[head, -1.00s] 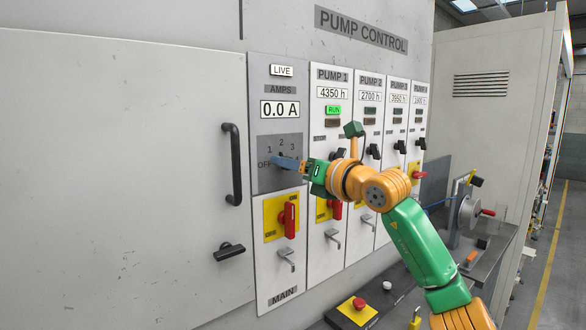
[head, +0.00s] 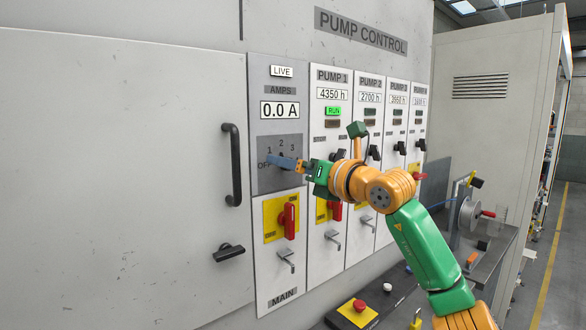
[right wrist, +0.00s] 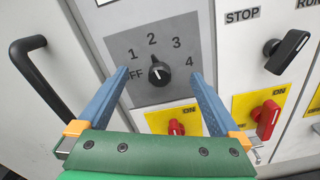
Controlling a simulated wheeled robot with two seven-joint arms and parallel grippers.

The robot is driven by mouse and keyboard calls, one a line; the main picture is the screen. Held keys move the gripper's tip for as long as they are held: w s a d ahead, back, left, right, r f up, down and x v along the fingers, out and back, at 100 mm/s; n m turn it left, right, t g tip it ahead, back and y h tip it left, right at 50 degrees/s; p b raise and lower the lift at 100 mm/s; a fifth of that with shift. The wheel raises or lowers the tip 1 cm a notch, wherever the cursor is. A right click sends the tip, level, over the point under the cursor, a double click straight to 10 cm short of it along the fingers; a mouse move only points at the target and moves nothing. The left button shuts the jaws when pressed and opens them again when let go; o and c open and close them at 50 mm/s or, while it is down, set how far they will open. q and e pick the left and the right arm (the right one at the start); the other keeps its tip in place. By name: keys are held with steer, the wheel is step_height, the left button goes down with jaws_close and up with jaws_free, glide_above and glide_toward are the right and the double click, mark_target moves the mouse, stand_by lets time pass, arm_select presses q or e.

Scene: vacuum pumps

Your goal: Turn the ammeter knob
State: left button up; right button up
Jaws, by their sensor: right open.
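The ammeter knob (right wrist: 159,73) is a small black rotary knob on a grey plate (right wrist: 137,43) marked OFF, 1, 2, 3, 4. In the right wrist view its white mark points up, roughly toward 2. The AMPS display (head: 280,110) above the plate reads 0.0 A. My right gripper (head: 274,160) is in front of the plate and hides most of the knob in the head view. In the right wrist view its two blue fingers are wide open, one on each side of the knob, apart from it and holding nothing. My left gripper is not in view.
A red main switch (head: 289,220) on a yellow plate sits below the ammeter. A black cabinet handle (head: 233,165) stands out on the left. Pump 1's black selector (right wrist: 287,54) is right of the plate. A bench with a red push button (head: 360,304) is below.

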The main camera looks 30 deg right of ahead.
steer(key=shift+s+d+b, duration=0.1)
steer(key=shift+s+b, duration=0.25)
steer(key=shift+s, duration=0.35)
steer(key=s+b, duration=0.2)
steer(key=s, duration=0.4)
steer(key=shift+d+b, duration=0.2)
steer(key=shift+b, duration=0.15)
